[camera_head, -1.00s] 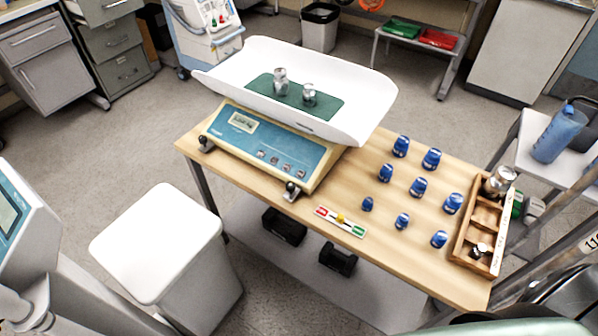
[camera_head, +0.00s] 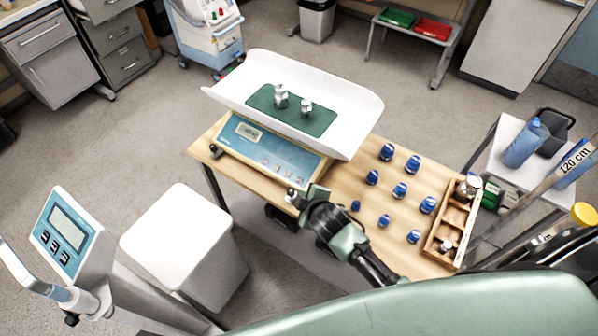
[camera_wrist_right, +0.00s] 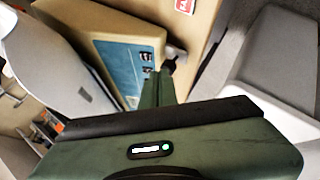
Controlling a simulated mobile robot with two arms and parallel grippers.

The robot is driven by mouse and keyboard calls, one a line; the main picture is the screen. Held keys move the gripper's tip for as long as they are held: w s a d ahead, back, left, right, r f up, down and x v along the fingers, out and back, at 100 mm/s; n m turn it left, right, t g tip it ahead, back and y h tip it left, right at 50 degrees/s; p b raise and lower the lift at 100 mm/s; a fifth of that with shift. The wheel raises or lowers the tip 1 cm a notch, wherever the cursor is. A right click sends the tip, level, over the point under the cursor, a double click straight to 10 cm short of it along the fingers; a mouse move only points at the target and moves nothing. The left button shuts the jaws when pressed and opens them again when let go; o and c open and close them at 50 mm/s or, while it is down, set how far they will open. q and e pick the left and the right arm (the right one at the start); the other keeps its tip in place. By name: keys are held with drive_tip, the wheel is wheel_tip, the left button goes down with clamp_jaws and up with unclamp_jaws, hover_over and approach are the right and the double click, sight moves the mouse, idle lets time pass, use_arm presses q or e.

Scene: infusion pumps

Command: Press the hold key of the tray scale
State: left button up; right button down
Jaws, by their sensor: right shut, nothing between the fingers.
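The tray scale (camera_head: 232,148) stands on the wooden table, with a blue front panel, a small display (camera_head: 249,132) and a row of small keys (camera_head: 278,164). Its white tray (camera_head: 345,107) bears a green mat with two metal weights (camera_head: 281,97). My right gripper (camera_head: 303,197) is at the scale's front right corner, near the right end of the key row. In the wrist view its shut, empty fingers (camera_wrist_right: 160,85) lie over the panel's edge beside two dark keys (camera_wrist_right: 147,62). Contact with a key cannot be told, nor can key labels be read. My left gripper is out of view.
A wooden box (camera_head: 433,243) with metal weights is at the table's right end. A white bin (camera_head: 180,225) and a device with a display (camera_head: 67,229) stand at front left.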

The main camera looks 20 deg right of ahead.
sight(297, 179)
drive_tip(key=w+a+r+n+t, duration=0.1)
drive_tip(key=w+r+n+t, duration=0.1)
drive_tip(key=w+r, duration=0.3)
drive_tip(key=shift+w+a+n+y+p, duration=0.3)
drive_tip(key=shift+w+n+p, duration=0.1)
drive_tip(key=shift+n, duration=0.2)
drive_tip(key=shift+w+d+f+b, duration=0.15)
drive_tip(key=shift+d+f+b, duration=0.1)
drive_tip(key=shift+f+b, duration=0.5)
drive_tip(key=f+b, duration=0.2)
drive_tip(key=w+d+f+b, duration=0.1)
drive_tip(key=f+b, duration=0.1)
drive_tip(key=d+f+b, duration=0.1)
drive_tip(key=f+b, duration=0.1)
drive_tip(key=shift+w, duration=0.3)
drive_tip(key=shift+w+d+f, duration=0.15)
drive_tip(key=shift+f, duration=0.1)
idle(0.6)
drive_tip(key=shift+d+f, duration=0.15)
drive_tip(key=shift+f, duration=0.2)
